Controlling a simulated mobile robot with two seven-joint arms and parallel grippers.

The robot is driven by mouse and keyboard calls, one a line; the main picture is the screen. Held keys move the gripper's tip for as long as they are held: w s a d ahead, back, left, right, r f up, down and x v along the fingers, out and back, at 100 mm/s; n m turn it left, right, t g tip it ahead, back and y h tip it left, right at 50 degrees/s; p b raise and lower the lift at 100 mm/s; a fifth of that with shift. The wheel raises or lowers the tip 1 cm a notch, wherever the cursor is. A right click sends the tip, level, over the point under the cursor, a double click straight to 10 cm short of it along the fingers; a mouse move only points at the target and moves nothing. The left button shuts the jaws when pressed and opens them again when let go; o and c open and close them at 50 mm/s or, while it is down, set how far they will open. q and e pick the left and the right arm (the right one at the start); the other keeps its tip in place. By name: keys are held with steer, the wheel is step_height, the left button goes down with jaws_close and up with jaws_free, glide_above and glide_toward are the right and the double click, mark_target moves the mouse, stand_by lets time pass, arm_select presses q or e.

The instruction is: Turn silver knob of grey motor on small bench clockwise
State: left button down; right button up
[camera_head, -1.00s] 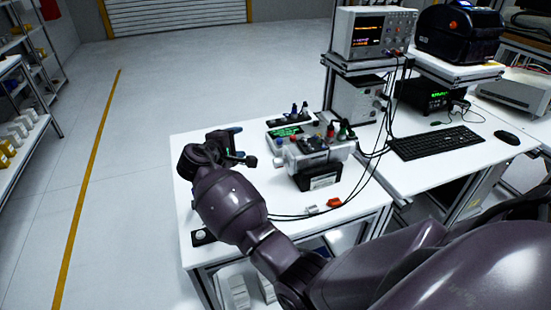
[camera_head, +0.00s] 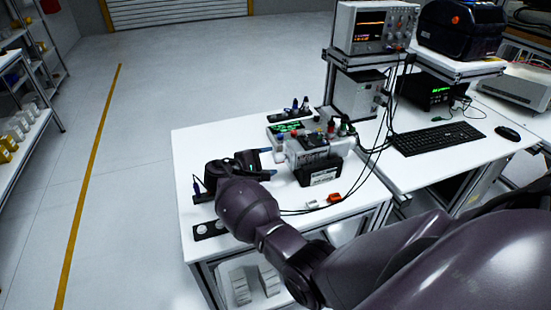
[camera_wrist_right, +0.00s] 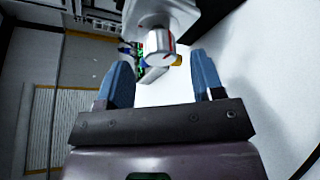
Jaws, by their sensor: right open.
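The grey motor (camera_head: 307,148) sits on a black block (camera_head: 319,171) on the small white bench (camera_head: 190,160). In the right wrist view, the silver knob (camera_wrist_right: 159,43) sticks out from the light grey motor body (camera_wrist_right: 158,12) and has a red mark on its side. My right gripper (camera_head: 270,161) is left of the motor, with its fingers towards it. Its blue fingertips are apart, and in the right wrist view (camera_wrist_right: 161,68) the knob lies ahead of the gap between them. Nothing is held. My left gripper is out of view.
A red connector (camera_head: 333,198) and dark cables lie in front. A desk with a keyboard (camera_head: 437,139) and an oscilloscope (camera_head: 374,28) stands to the right.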

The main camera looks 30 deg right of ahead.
mark_target(275, 159)
steer(key=shift+x, duration=1.55)
steer(key=shift+c, duration=0.3)
